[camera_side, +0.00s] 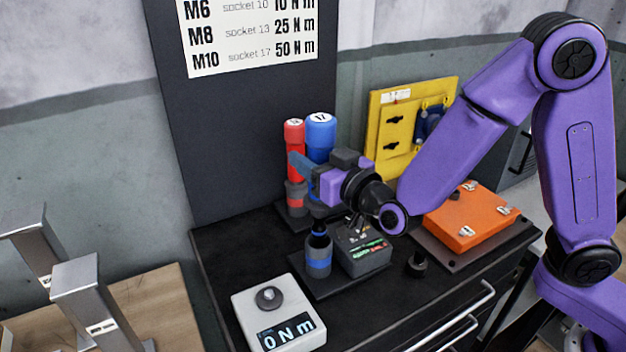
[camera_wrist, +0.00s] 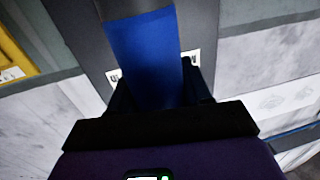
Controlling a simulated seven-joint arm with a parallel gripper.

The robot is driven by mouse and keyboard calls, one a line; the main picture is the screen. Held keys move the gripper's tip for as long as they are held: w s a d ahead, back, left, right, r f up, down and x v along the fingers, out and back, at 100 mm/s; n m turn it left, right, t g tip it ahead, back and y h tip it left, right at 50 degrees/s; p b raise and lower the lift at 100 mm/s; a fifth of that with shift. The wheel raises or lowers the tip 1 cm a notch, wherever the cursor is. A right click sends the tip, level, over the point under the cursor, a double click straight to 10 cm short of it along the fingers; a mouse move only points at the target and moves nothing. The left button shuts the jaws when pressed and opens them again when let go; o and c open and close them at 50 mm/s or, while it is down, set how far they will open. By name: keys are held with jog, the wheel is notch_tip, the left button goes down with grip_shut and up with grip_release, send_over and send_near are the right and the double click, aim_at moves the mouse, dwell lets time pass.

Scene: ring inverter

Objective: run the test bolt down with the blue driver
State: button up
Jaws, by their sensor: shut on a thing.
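The blue driver (camera_side: 320,138), marked 17 on its round top, stands upright at the back of the bench beside the red one. My gripper (camera_side: 308,172) is shut on its body from the front and hides its middle. In the wrist view the blue driver (camera_wrist: 145,55) runs between my fingers, with a grey section at the picture's top. I cannot tell whether its lower end rests in the stand. The test bolt (camera_side: 268,297) is a grey round head on top of the white tester (camera_side: 245,312), whose display reads 0 N m.
A red driver (camera_side: 294,138) stands close left of the blue one. A blue-banded dark cylinder (camera_side: 318,258) and a dark box with green lights (camera_side: 362,250) stand between my gripper and the tester. A black knob (camera_side: 417,265), orange case (camera_side: 468,222) and yellow panel (camera_side: 390,130) are to the right.

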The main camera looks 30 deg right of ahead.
aim_at(308, 118)
notch_tip(308, 118, up, 7)
jog(key=shift+r, duration=0.2)
jog(key=shift+a+r, duration=0.1)
jog(key=shift+r, duration=0.1)
jog(key=shift+a, duration=0.35)
jog(key=s+a+f, duration=0.2)
jog(key=a, duration=0.4)
jog(key=s+a+f, duration=0.3)
jog(key=a, duration=0.3)
jog(key=shift+a, duration=0.35)
jog(key=shift+f, duration=0.1)
notch_tip(308, 118, down, 6)
jog(key=shift+f, duration=1.4)
dwell(2.2)
